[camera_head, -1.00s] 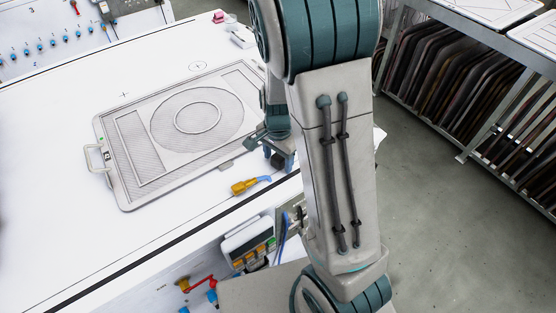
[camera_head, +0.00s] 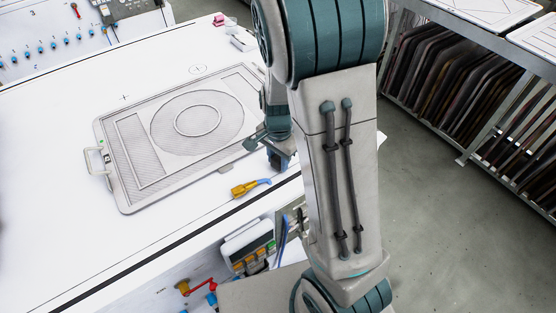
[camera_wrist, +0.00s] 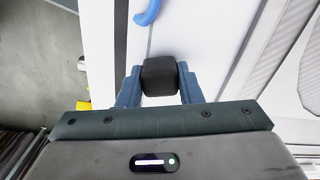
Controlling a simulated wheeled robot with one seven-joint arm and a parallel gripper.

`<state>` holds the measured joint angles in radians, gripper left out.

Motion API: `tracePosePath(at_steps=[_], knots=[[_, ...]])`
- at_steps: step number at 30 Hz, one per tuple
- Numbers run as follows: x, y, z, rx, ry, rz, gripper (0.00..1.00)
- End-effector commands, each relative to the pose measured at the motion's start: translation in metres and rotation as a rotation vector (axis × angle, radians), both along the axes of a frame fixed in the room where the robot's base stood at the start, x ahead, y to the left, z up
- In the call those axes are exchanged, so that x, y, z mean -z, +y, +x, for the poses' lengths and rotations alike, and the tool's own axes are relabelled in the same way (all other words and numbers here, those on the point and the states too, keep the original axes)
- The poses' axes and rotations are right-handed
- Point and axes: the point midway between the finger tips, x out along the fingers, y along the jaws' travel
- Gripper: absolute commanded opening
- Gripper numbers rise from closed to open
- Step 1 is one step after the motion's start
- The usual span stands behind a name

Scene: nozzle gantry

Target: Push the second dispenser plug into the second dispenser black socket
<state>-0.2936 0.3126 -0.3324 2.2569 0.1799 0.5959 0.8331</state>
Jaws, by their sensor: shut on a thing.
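In the wrist view my gripper (camera_wrist: 159,88) is shut on a dark, block-shaped piece (camera_wrist: 159,75), held between its two blue fingers. I take this piece to be the plug, but its front end is hidden. In the head view my gripper (camera_head: 280,158) is at the right edge of the white table, mostly behind my arm, and the held piece cannot be made out. A yellow connector with a blue cable (camera_head: 244,189) lies on the table just left of and below my gripper. I cannot pick out the black socket in either view.
A grey framed screen (camera_head: 180,130) with a round pattern lies on the white table (camera_head: 60,210). Below the table's front edge is a panel unit (camera_head: 248,243) with yellow and green parts, beside blue cables. A rack of dark boards (camera_head: 430,75) stands at the right.

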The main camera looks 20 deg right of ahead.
Motion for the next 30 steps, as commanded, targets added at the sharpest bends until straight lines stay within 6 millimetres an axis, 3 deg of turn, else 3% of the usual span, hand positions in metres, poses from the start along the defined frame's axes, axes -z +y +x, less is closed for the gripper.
tracePosePath(at_steps=[6,18,24,30], knots=[[-0.033,0.0,0.001,-0.001,-0.006,0.002,0.12],[-0.08,-0.079,0.025,0.005,-0.004,-0.001,0.12],[-0.095,-0.102,0.032,0.003,-0.002,-0.001,0.12],[-0.102,-0.111,0.034,0.001,-0.001,-0.001,0.12]])
